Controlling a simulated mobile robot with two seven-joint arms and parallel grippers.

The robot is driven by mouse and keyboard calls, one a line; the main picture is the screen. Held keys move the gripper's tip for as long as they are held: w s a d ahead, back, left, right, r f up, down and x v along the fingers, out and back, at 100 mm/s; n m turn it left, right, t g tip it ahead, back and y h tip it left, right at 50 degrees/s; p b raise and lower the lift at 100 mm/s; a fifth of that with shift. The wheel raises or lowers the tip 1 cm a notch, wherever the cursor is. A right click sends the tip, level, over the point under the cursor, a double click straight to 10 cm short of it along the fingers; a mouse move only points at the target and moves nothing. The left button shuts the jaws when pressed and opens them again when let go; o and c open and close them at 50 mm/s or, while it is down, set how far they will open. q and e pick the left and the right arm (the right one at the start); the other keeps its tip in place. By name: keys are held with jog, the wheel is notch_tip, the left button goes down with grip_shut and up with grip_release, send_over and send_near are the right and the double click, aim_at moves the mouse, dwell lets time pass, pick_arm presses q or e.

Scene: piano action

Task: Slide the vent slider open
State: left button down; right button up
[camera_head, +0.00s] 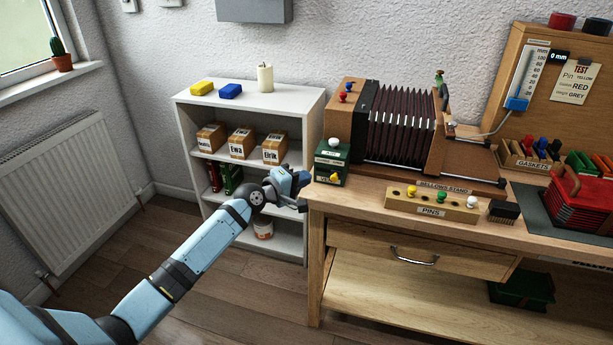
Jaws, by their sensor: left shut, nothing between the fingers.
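No part that I can clearly make out as the vent slider shows. The bellows unit (402,122) stands on the workbench, with dark pleats between wooden ends. Small red and blue knobs (346,92) sit on its left end, and a small green-topped piece (440,82) is at its upper right. A gauge (524,82) marked 0 mm, with a blue block (516,104) low on it, is joined to the unit by a thin tube. My left gripper (302,190) is shut and empty, beside the bench's left edge and apart from the bellows. My right gripper is out of view.
A white shelf (190,98) with small boxes stands behind my left arm. On the bench are a green box (331,162), a pin block (432,204), a brush (504,211) and a red basket (578,205). The wooden bench (365,205) has a narrow clear front strip.

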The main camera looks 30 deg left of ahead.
pick_arm(q)
jog(key=f+v, duration=0.1)
jog(key=v, duration=0.7)
jog(key=shift+r, duration=0.5)
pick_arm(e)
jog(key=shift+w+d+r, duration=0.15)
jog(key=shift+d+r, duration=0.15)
pick_arm(q)
jog(key=shift+s+d, duration=0.1)
jog(key=shift+s, duration=0.05)
